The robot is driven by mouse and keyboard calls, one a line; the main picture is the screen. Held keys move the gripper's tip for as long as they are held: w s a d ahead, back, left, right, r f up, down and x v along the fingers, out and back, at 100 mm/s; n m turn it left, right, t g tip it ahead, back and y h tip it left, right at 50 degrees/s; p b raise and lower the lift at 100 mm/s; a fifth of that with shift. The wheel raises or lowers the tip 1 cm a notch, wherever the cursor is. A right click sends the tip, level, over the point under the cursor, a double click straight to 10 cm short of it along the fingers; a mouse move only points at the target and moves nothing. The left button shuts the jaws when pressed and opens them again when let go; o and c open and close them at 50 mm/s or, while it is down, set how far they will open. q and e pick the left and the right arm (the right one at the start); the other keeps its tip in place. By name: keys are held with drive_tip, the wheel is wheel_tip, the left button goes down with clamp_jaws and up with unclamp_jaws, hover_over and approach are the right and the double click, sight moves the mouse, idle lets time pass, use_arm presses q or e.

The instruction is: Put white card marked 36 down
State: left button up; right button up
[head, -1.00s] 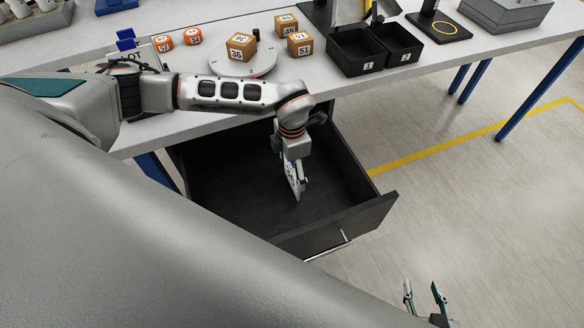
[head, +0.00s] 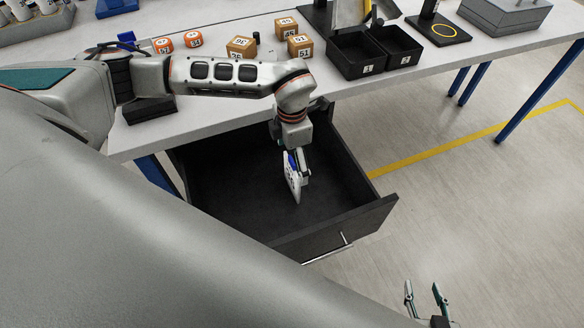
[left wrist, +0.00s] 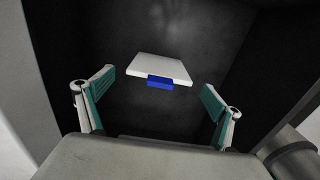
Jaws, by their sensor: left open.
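The white card (head: 293,184) is inside the open dark drawer (head: 240,205), below my left gripper (head: 297,176). In the left wrist view the card (left wrist: 158,67) is a flat white plate with a blue block (left wrist: 160,83) on its near edge. My left gripper (left wrist: 158,88) is open there, with a finger on each side of the card and a gap to both. I cannot read a number on the card or tell whether it touches the drawer floor. My right gripper (head: 423,288) is open and empty at the lower right of the head view.
The drawer's front panel (head: 325,228) and side walls surround my left gripper. On the grey table stand several numbered boxes (head: 299,46), orange numbered pieces (head: 164,46) and two black bins (head: 358,55). The floor to the right is clear.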

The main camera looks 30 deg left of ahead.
use_arm(q)
wheel_tip(320, 180, up, 6)
drive_tip(key=shift+r, duration=0.25)
idle(0.5)
